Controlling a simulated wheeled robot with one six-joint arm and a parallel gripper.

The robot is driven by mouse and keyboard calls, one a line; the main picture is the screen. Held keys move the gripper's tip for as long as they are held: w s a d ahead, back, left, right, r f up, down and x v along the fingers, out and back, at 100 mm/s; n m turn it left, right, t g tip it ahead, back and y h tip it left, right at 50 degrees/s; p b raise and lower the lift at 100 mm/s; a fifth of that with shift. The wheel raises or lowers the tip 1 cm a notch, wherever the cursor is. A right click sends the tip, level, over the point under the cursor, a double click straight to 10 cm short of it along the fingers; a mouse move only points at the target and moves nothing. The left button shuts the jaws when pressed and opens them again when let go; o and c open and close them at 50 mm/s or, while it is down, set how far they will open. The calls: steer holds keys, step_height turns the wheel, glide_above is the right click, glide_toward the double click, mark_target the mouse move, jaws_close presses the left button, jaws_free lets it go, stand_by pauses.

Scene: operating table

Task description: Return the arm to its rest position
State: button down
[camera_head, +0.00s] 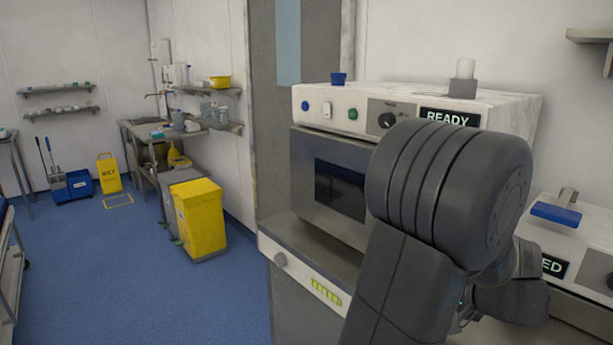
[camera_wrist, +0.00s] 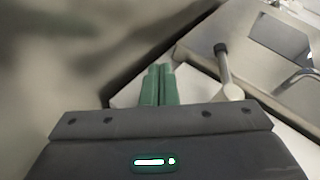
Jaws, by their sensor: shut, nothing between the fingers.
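My arm fills the right of the head view, its dark grey joint in front of a white and steel machine (camera_head: 340,145) marked READY. My gripper is hidden behind the arm there. In the wrist view my gripper (camera_wrist: 159,72) shows its two green fingers side by side, shut with nothing between them. Beyond the fingertips are blurred pale surfaces.
A second unit with a blue item (camera_head: 556,214) on top is close by at the lower right. A dark-tipped handle (camera_wrist: 221,62) is just right of the fingers. A yellow bin (camera_head: 201,220) stands left of the machine. The blue floor (camera_head: 130,285) at left is largely clear.

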steer(key=shift+a+f+t+y+b, duration=0.15)
steer(key=shift+t+b, duration=0.25)
steer(key=shift+b, duration=0.65)
steer(key=shift+d+f+t+y+b, duration=0.15)
steer(key=shift+t+y+b, duration=0.2)
steer(key=shift+b, duration=0.65)
steer(key=t+b, duration=0.1)
steer(key=b, duration=0.3)
steer(key=shift+s+a+r+m+t+y, duration=0.2)
steer(key=shift+m+t+y, duration=0.1)
steer(key=shift+t+y, duration=0.1)
steer(key=b, duration=0.2)
steer(key=t+y+b, duration=0.1)
steer(key=b, duration=0.1)
steer(key=shift+s+r+t, duration=0.25)
steer(key=shift+s, duration=0.1)
steer(key=b, duration=0.2)
steer(key=s+t+b, duration=0.1)
steer(key=b, duration=0.1)
steer(key=shift+a+r+y, duration=0.15)
steer(key=shift+r+y, duration=0.1)
steer(key=shift+y, duration=0.15)
steer(key=shift+n, duration=0.4)
steer(key=v, duration=0.6)
steer(key=shift+s+r+p, duration=0.1)
steer(key=shift+r+p, duration=0.1)
steer(key=shift+p, duration=0.2)
steer(key=shift+x, duration=1.3)
